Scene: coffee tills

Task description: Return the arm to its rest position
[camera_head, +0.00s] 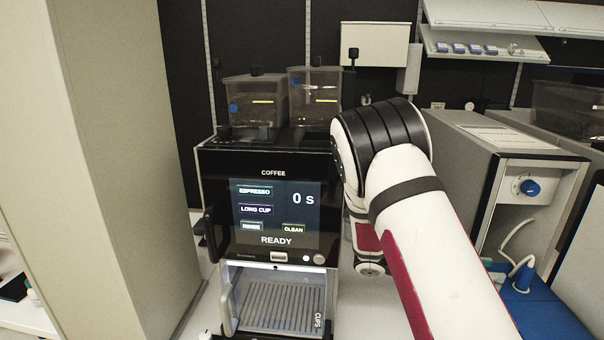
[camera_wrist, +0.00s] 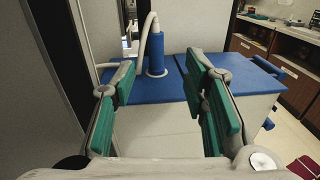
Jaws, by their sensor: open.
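My arm (camera_head: 435,235) reaches in from the lower right in the head view. Its bent black-and-white joint is beside the right side of the coffee machine (camera_head: 273,215). My gripper (camera_wrist: 165,105) shows in the wrist view with its two green-padded fingers wide apart. It is open, and nothing is between the fingers. Beyond the fingers are a white surface and a blue top (camera_wrist: 170,85) with a blue cylinder (camera_wrist: 155,50) and a pale hose. The fingers are not clearly visible in the head view.
The coffee machine shows READY and has two bean hoppers (camera_head: 254,100) on top. A grey box with a blue knob (camera_head: 529,187) stands to the right. A tall beige panel (camera_head: 120,150) is at the left. Shelves (camera_head: 485,45) hang at the upper right.

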